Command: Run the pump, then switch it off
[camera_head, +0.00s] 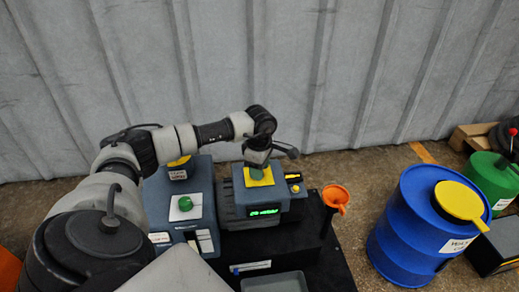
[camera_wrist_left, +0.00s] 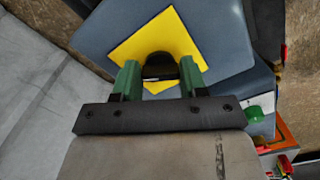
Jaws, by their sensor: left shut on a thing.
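A grey-blue box unit (camera_head: 235,198) with a lit green display (camera_head: 264,212) stands on the black bench; the display's text is too small to read surely. A yellow square plate (camera_head: 268,181) is on its top. My left gripper (camera_head: 257,174) reaches down onto this plate. In the left wrist view, the green fingers of my left gripper (camera_wrist_left: 160,78) are shut on a black knob (camera_wrist_left: 158,62) at the middle of the yellow plate (camera_wrist_left: 182,30). The arm partly hides the plate in the head view. My right gripper is not in view.
Left of the unit stands another box (camera_head: 155,200) with a green button (camera_head: 185,203) on a white plate. An orange funnel (camera_head: 336,196) stands to the right. A blue drum (camera_head: 405,235) with a yellow lid and a green container (camera_head: 490,175) are farther right. A corrugated wall (camera_head: 340,70) is behind.

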